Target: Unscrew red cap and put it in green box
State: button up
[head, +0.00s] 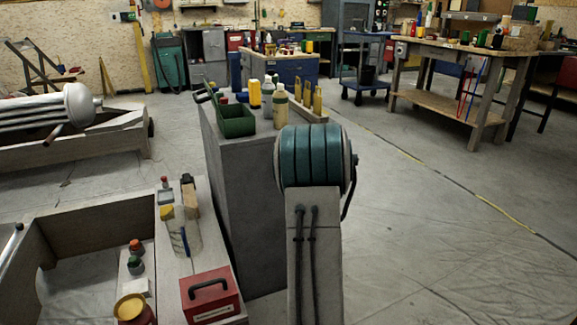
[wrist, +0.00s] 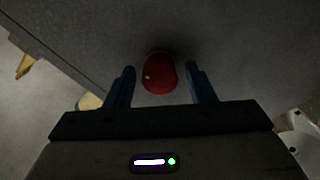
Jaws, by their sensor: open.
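In the wrist view a round red cap (wrist: 159,74) stands out against a dark grey surface. My gripper (wrist: 160,69) is open, with one blue finger on each side of the cap and a visible gap on both sides. What the cap is screwed to is hidden in shadow. In the head view an open green box (head: 236,127) stands on top of a tall grey cabinet. Its inside is only partly visible. My gripper is not visible in the head view, where my own arm fills the middle.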

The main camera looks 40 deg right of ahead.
jog(key=shift+m+p, duration=1.75)
jog(key=shift+m, duration=3.65)
